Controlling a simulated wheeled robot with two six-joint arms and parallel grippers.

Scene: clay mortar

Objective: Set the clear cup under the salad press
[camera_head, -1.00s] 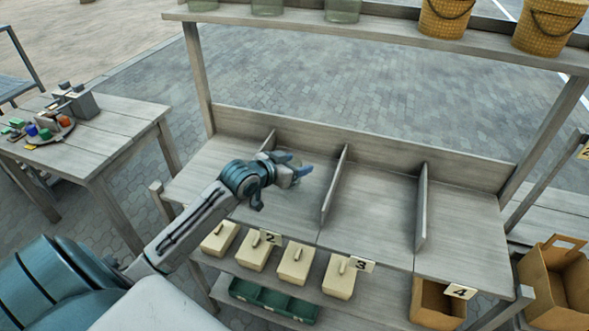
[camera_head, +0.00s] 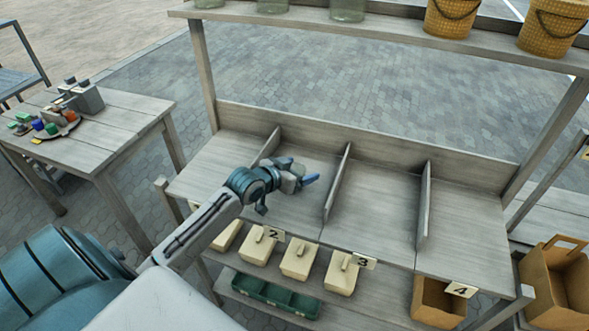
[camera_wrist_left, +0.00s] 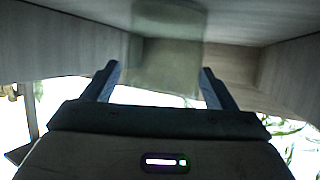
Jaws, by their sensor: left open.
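My left gripper (camera_head: 298,171) is open, over the second compartment from the left on the wooden rack. In the left wrist view a see-through, greenish-grey thing that looks like the clear cup (camera_wrist_left: 165,55) shows between and beyond the two open fingers (camera_wrist_left: 160,80). I cannot tell whether the fingers touch it. In the head view I cannot make out the cup by the gripper. I see nothing that I can name as the salad press. My right gripper is not in view.
Upright dividers (camera_head: 337,183) split the rack's board (camera_head: 375,215). Glass jars (camera_head: 347,9) and yellow buckets (camera_head: 450,17) stand on the upper shelf. Cream boxes (camera_head: 299,260) and a green tray (camera_head: 270,294) sit below. A side table (camera_head: 115,115) with small items stands left.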

